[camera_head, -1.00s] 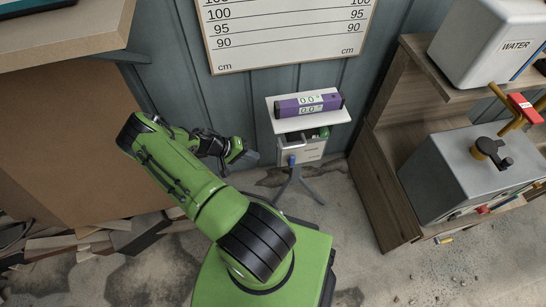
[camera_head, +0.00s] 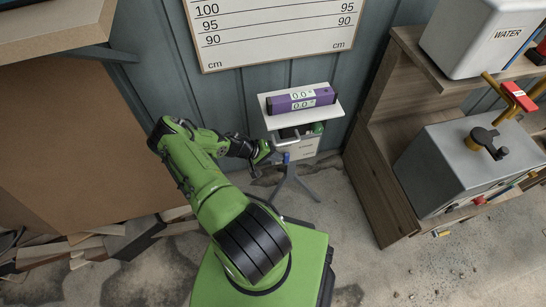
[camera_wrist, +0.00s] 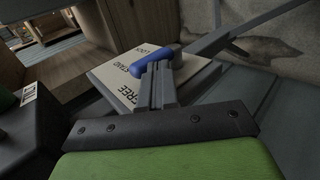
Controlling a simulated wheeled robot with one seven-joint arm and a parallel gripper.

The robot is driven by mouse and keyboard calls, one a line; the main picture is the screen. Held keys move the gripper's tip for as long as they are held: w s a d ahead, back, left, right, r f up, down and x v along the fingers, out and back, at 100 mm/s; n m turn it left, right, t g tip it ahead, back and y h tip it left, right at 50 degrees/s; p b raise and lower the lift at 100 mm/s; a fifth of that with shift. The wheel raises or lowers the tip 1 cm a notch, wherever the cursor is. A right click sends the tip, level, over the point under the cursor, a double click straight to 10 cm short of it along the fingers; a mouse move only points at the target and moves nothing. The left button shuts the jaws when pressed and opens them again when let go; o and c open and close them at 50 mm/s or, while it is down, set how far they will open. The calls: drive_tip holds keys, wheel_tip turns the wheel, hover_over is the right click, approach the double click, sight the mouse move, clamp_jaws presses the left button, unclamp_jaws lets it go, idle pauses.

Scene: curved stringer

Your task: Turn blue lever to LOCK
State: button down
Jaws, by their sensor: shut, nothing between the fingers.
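The blue lever (camera_wrist: 152,62) sits on a pale panel (camera_wrist: 113,75) in the wrist view. The panel carries the words FREE, a middle label that looks like STAND, and LOCK. The lever's free end lies near the middle label. My gripper (camera_wrist: 158,68) is shut and empty, its dark fingertips right at the lever and partly covering it. Whether they touch it I cannot tell.
A purple level (camera_head: 301,100) reading 0.0 lies on the white shelf (camera_head: 329,113). The stand's grey legs (camera_head: 291,183) spread on the floor below. A wooden shelf unit (camera_head: 383,150) with a grey box (camera_head: 440,170) stands to the right. A brown board (camera_head: 60,150) is at left.

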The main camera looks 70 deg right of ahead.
drive_tip(key=shift+s+d+r+t+y, duration=0.25)
drive_tip(key=shift+s+d+t, duration=0.1)
drive_tip(key=shift+s, duration=0.15)
drive_tip(key=shift+s+d+r+t+y, duration=0.15)
drive_tip(key=shift+s+d+r+t, duration=0.05)
drive_tip(key=shift+s+t, duration=0.2)
drive_tip(key=shift+s+d+r, duration=0.15)
drive_tip(key=shift+s, duration=0.15)
drive_tip(key=p+v, duration=0.2)
drive_tip(key=v, duration=1.1)
drive_tip(key=shift+s+d+r+p, duration=0.3)
drive_tip(key=shift+r+p, duration=0.05)
drive_tip(key=shift+r, duration=0.1)
